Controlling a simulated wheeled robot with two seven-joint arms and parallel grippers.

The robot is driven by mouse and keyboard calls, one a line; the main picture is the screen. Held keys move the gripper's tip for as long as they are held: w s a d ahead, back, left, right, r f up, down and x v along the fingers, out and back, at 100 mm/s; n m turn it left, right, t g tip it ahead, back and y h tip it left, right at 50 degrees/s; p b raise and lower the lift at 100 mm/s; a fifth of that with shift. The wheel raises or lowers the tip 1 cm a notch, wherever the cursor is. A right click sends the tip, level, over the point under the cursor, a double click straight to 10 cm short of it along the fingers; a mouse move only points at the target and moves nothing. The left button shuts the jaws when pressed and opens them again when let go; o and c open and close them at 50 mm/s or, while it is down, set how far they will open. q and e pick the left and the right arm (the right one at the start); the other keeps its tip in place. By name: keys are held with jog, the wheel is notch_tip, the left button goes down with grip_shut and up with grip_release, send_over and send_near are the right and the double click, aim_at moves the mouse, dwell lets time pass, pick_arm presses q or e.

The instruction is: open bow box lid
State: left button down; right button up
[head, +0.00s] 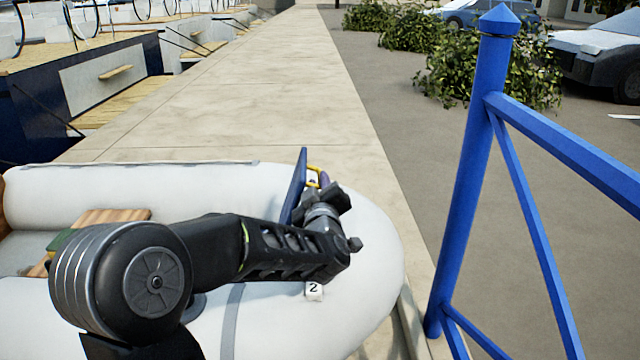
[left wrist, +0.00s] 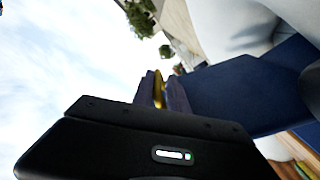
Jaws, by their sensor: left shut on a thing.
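The bow box lid (head: 297,187) is a dark blue panel. It stands raised and steeply tilted in the bow of the pale inflatable boat, seen nearly edge-on in the head view. In the left wrist view the lid (left wrist: 235,92) spreads to the right of the fingers. My left gripper (head: 319,180) is at the lid's upper right side; in the wrist view its fingers (left wrist: 163,93) are shut on the yellow handle (left wrist: 158,90). The handle (head: 315,170) also shows in the head view. My left arm hides the box below the lid. My right gripper is not in view.
The boat's fat white tube (head: 370,250) curves around the bow. A white tag marked 2 (head: 314,291) lies below my forearm. A blue railing post (head: 470,180) stands to the right. The concrete quay (head: 260,80) beyond the boat is clear.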

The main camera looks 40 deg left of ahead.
aim_at(292, 192)
pick_arm(q)
jog(key=shift+w+d+r, duration=0.2)
jog(key=shift+r, duration=0.3)
dwell(0.7)
jog(key=s+a+n+b, duration=0.1)
jog(key=s+a+r+n+b, duration=0.1)
jog(key=s+a, duration=0.1)
jog(key=s+a+r+n+b, duration=0.1)
jog(key=a+n+b, duration=0.1)
jog(key=shift+s+r, duration=0.15)
jog(key=shift+s+a+r+n, duration=0.15)
jog(key=shift+a+r+n, duration=0.05)
jog(key=shift+n, duration=0.1)
jog(key=shift+r, duration=0.1)
jog(key=c, duration=1.5)
grip_release()
jog(key=shift+a, duration=0.1)
jog(key=shift+s+f, duration=0.1)
jog(key=shift+f, duration=0.1)
